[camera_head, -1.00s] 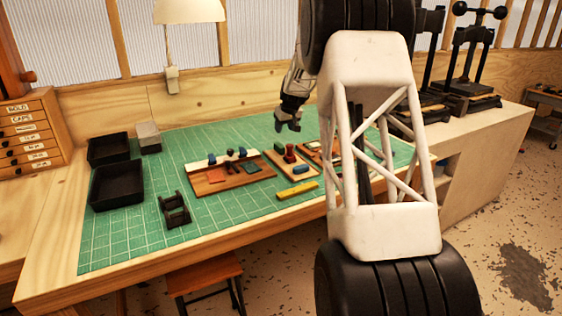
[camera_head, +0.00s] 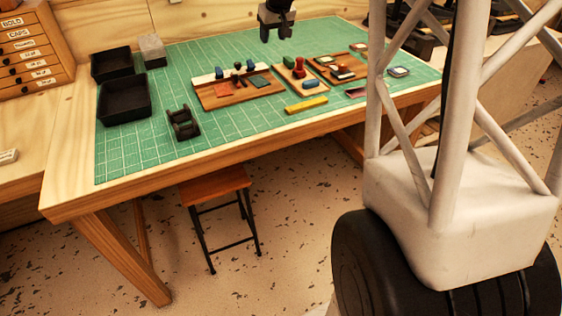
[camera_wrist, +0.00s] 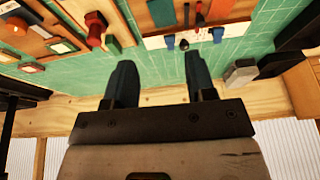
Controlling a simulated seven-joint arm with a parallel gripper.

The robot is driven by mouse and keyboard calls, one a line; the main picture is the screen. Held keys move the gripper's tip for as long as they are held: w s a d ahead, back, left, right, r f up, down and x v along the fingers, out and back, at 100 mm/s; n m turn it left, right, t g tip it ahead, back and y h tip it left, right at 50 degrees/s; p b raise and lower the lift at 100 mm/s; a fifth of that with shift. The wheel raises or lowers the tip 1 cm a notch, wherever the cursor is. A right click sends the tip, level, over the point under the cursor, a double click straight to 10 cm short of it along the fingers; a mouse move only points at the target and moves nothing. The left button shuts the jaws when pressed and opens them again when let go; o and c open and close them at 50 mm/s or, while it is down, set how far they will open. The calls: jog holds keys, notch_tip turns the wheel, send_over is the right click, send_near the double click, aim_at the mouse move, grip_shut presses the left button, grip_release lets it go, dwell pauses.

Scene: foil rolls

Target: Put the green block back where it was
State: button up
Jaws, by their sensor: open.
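A small green block (camera_head: 289,61) lies at the far end of a narrow wooden tray (camera_head: 296,74) on the green mat. A red stamp-like piece (camera_head: 299,67) stands beside it, and a blue block (camera_head: 311,84) lies at the tray's near end. My gripper (camera_head: 276,32) hangs above the far part of the mat, apart from the tray. In the wrist view its two dark fingers (camera_wrist: 158,62) are spread with nothing between them.
A larger board (camera_head: 215,98) to the left carries dark knobs, a red pad and a green pad (camera_head: 259,82). A yellow bar (camera_head: 306,105), a black rack (camera_head: 183,123), black bins (camera_head: 123,100) and a grey block (camera_head: 152,50) stand around.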

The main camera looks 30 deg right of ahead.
jog(key=s+a+r, duration=0.3)
jog(key=s+a, duration=0.6)
jog(key=s, duration=0.3)
jog(key=s+a+f, duration=0.2)
jog(key=s+a, duration=0.1)
jog(key=s, duration=0.8)
jog(key=s+a+f+g, duration=0.1)
jog(key=s+a+f, duration=0.2)
jog(key=s, duration=0.8)
jog(key=s+a+f, duration=0.2)
jog(key=s+a, duration=0.3)
jog(key=s, duration=0.7)
jog(key=shift+f, duration=0.15)
